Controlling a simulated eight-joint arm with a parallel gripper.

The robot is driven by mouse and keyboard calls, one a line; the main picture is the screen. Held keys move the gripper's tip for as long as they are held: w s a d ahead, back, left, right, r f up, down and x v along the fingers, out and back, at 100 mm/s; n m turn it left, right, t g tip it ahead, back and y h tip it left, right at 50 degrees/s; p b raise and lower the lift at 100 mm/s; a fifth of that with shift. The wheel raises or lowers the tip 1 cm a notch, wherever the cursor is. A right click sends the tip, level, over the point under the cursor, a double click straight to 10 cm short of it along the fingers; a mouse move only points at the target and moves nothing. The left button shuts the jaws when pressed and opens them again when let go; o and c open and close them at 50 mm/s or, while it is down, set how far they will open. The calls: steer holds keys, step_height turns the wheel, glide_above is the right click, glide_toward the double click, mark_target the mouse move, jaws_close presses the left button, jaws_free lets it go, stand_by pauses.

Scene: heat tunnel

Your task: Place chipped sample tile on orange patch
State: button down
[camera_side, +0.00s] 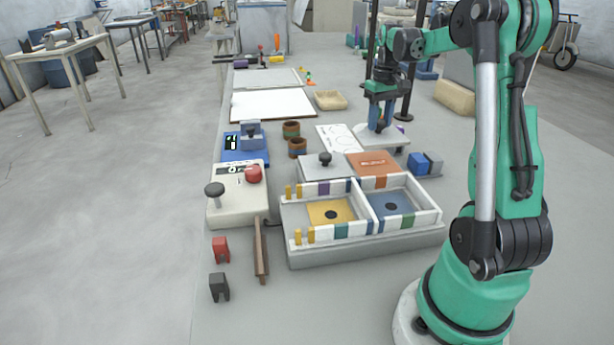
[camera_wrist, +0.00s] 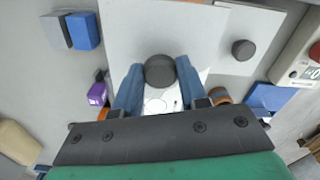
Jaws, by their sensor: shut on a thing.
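The orange patch (camera_side: 373,165) is at the back right of the box in the side view, uncovered, with a small pale-edged red mark on it. My gripper (camera_side: 378,128) is shut on the dark round knob (camera_wrist: 160,70) of a pale flat lid (camera_side: 382,142). It holds the lid just behind the orange patch; I cannot tell how high. In the wrist view the lid (camera_wrist: 130,30) fills the upper middle and hides what is under it. I cannot pick out a chipped sample tile in either view.
A second pale lid with a dark knob (camera_side: 325,160) lies left of the orange patch. The open front bays have a yellow floor (camera_side: 320,211) and a blue floor (camera_side: 395,200). A blue-grey block (camera_side: 425,164) stands at right. A red-button box (camera_side: 238,205) stands at left.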

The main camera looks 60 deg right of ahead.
steer(key=shift+f, duration=3.4)
steer(key=shift+f, duration=0.15)
steer(key=shift+c, duration=2.4)
jaws_free()
